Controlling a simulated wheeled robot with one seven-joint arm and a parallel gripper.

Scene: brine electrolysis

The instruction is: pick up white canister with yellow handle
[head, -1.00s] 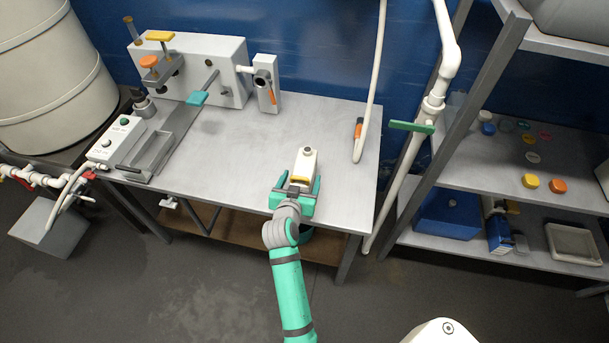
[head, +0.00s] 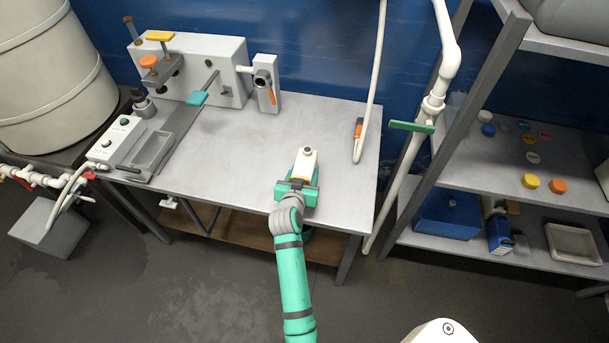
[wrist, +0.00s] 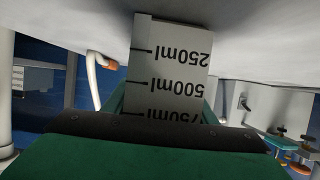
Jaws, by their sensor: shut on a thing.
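The white canister (head: 306,160) stands on the grey table near its front right part, with a dark cap on top and a bit of yellow at the side toward my arm. In the wrist view the canister (wrist: 170,75) shows volume marks of 250, 500 and 750 ml, upside down in that picture. My teal gripper (head: 298,186) is shut on the canister from the front. The jaw contact and most of the yellow handle are hidden. I cannot tell whether the canister's base touches the table.
A grey machine (head: 200,68) with teal and orange handles stands at the table's back left, beside a control box (head: 115,140). A white hose (head: 373,90) hangs at the table's right edge. A shelf (head: 500,170) stands right. The table's middle (head: 235,140) is clear.

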